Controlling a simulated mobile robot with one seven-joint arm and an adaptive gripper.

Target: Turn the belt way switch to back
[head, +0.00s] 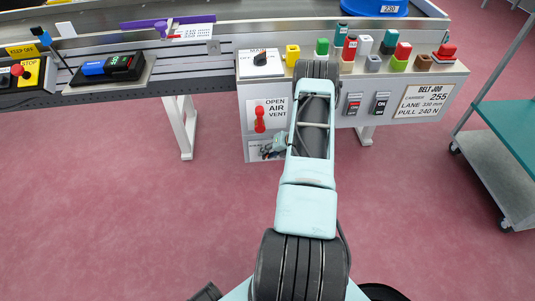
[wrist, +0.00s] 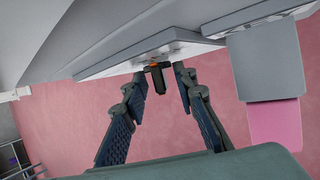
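In the wrist view a black lever with an orange base (wrist: 158,78) sticks out from a pale panel. It looks like the belt way switch, but no label is readable there. My gripper (wrist: 160,76) is open, with one finger on each side of the lever. Gaps show between the lever and both fingers. In the head view my gripper (head: 276,147) is small and partly behind my arm, at a low white plate (head: 253,151) under the red air vent handle. The switch is hidden there and its setting cannot be told.
A green-topped cart (head: 515,130) stands at the right. The pink floor is open at the left.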

